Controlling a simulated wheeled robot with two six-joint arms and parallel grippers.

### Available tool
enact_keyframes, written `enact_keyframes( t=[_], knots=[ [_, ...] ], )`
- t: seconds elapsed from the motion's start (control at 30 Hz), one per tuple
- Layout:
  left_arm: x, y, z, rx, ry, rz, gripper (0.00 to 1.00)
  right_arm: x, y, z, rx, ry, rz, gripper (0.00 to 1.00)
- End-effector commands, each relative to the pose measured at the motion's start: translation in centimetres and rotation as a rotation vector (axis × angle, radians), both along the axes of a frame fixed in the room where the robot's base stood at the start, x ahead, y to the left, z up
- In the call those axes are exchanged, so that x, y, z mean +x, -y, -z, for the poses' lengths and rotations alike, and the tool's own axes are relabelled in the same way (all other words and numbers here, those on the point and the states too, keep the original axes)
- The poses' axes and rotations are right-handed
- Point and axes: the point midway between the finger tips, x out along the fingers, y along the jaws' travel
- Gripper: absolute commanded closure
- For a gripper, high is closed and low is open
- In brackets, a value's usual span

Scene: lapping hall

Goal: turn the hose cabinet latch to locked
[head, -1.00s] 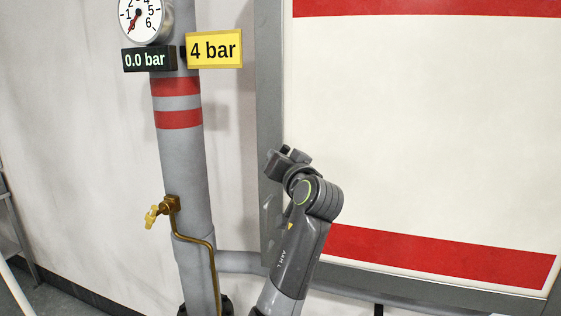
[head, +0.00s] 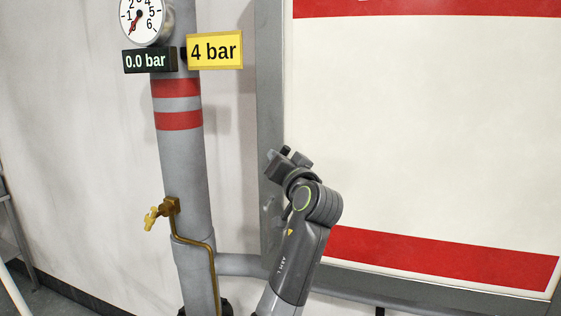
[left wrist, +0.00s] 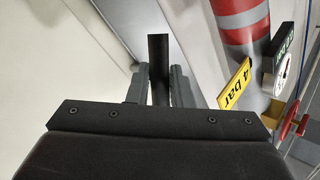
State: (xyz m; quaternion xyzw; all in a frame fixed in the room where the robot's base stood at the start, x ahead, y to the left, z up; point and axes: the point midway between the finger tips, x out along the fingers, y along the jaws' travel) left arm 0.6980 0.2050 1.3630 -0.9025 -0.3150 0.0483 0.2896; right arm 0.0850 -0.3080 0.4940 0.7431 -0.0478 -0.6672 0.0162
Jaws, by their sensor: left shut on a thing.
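My left gripper (head: 286,157) is at the grey frame edge of the white and red hose cabinet (head: 420,120) in the head view. In the left wrist view its two grey fingers (left wrist: 158,88) are shut on a black bar, which I take to be the latch handle (left wrist: 158,52). The handle's end stands out beyond the fingers. In the head view only a small dark tip of the handle (head: 285,150) shows between the fingers; its base and any lock marking are hidden. My right gripper is not in view.
A grey pipe (head: 180,150) with red bands stands left of the cabinet. It carries a gauge (head: 143,18), a dark "0.0 bar" display (head: 148,60), a yellow "4 bar" sign (head: 215,49) and a brass valve (head: 165,210). The wall between pipe and cabinet is bare.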

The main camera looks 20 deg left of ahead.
Motion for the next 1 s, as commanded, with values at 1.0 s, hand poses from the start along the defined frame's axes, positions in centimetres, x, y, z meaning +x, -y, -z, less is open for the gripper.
enact_keyframes(
  t=[1.0],
  knots=[
    [0.0,-0.04,0.06,0.0,-0.002,-0.001,0.61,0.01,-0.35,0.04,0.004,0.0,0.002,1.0]
  ],
)
